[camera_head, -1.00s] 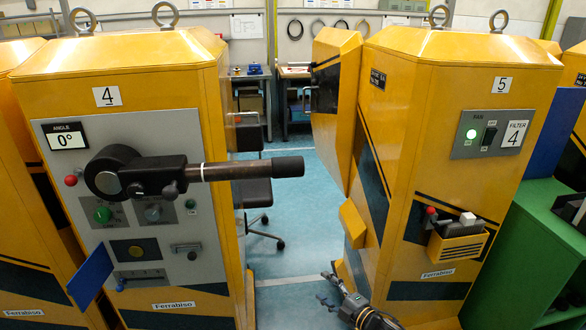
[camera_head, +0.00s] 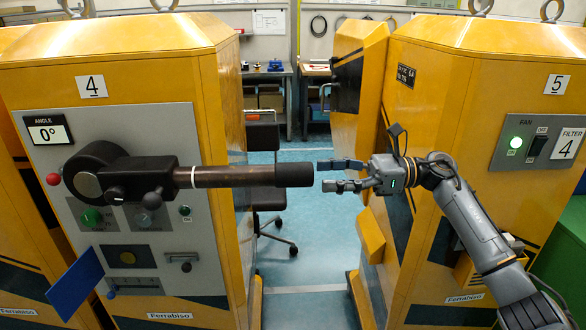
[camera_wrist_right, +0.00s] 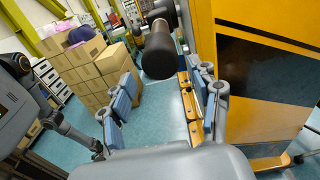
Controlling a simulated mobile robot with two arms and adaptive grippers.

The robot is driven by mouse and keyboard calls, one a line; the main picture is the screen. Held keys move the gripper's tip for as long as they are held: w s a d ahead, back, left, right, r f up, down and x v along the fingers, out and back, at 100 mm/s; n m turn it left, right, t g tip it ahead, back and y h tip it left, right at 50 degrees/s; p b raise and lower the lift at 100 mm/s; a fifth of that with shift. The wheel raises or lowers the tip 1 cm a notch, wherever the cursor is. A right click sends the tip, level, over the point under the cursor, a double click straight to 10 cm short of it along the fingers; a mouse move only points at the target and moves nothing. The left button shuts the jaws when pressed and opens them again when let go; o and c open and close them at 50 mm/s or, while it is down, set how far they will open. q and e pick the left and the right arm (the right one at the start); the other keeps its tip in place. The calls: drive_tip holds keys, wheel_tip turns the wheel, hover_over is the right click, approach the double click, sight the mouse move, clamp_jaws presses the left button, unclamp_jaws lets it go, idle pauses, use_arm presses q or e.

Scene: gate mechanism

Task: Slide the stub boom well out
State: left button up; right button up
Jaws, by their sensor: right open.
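The stub boom (camera_head: 240,177) is a dark brown tube with a black end cap (camera_head: 294,175). It sticks out level to the right from a black housing (camera_head: 125,182) on cabinet 4. A white ring shows where the tube leaves the housing. My right gripper (camera_head: 330,175) is open, just right of the end cap and facing it, with a small gap. In the right wrist view the end cap (camera_wrist_right: 158,57) lies ahead, beyond and above the spread blue-padded fingers (camera_wrist_right: 165,108). Nothing is between the fingers.
Cabinet 4 (camera_head: 110,72) has an angle display reading 0°, knobs and a blue flap (camera_head: 75,284). Cabinet 5 (camera_head: 470,75) stands at the right, behind my right arm. A dark chair (camera_head: 265,185) stands in the aisle. Cardboard boxes (camera_wrist_right: 95,70) show in the wrist view.

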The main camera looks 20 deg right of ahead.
sight(293, 175)
drive_tip(key=p+x, duration=0.2)
drive_tip(key=x, duration=0.4)
drive_tip(key=shift+w+a+r, duration=0.1)
drive_tip(key=shift+a, duration=0.15)
drive_tip(key=shift+w+a, duration=0.2)
drive_tip(key=shift+a, duration=0.45)
use_arm(q)
drive_tip(key=r, duration=0.1)
drive_tip(key=w+r, duration=0.1)
drive_tip(key=d+r, duration=0.1)
drive_tip(key=shift+w+r, duration=0.15)
drive_tip(key=shift+w, duration=0.15)
drive_tip(key=shift+a, duration=0.1)
use_arm(e)
drive_tip(key=shift+c, duration=0.5)
